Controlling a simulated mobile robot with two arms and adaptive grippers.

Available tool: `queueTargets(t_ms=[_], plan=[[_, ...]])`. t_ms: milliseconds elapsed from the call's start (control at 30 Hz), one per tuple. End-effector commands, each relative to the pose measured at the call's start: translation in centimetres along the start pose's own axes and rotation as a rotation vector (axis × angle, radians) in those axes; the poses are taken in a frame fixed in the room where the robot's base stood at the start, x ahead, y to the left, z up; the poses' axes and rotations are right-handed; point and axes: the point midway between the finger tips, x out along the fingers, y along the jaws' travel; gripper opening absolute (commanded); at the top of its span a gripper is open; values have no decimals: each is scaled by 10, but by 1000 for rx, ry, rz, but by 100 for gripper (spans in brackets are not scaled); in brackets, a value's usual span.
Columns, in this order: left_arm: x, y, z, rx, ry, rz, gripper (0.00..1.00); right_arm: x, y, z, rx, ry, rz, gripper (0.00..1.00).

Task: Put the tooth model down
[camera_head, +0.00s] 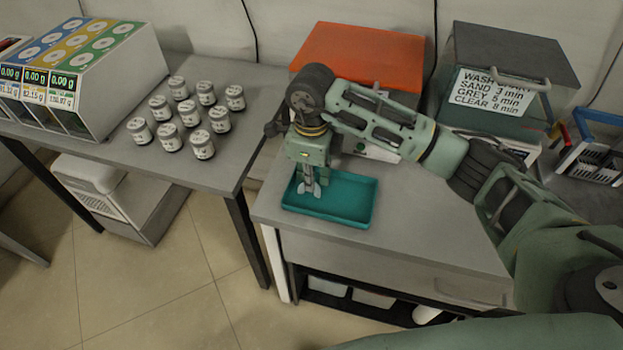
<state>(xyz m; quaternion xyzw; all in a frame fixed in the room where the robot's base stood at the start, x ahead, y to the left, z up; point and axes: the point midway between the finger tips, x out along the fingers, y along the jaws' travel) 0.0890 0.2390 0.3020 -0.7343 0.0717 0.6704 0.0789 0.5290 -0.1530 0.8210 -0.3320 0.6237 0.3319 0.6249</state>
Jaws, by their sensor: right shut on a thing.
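My right gripper (309,184) points down over the left part of a teal tray (352,213). It is shut on the tooth model (310,189), a small pale piece at its fingertips. The fingers hide part of the model. I cannot tell whether the model touches the tray floor or hangs just above it. The rest of the tray looks empty. My left gripper is not in view.
Several lidded jars (190,113) stand on the left table by a dispenser box (90,75). An orange-topped box (360,52) and a grey box with a sign (510,62) stand behind. The bench (420,220) is clear right of the tray.

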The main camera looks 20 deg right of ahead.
Motion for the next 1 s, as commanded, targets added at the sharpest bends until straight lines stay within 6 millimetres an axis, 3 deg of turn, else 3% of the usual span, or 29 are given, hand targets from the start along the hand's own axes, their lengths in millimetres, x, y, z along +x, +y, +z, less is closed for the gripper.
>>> queueTargets(t_ms=[233, 267, 467, 833, 1000], plan=[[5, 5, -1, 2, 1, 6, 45, 5, 0, 0, 0, 0, 0, 0], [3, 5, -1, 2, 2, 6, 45, 3, 0, 0, 0, 0, 0, 14], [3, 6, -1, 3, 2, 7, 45, 2, 0, 0, 1, 0, 0, 30], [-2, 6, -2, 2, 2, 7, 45, -3, 0, 0, 0, 0, 0, 30], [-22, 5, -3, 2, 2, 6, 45, -34, -1, 0, 1, -1, -4, 30]])
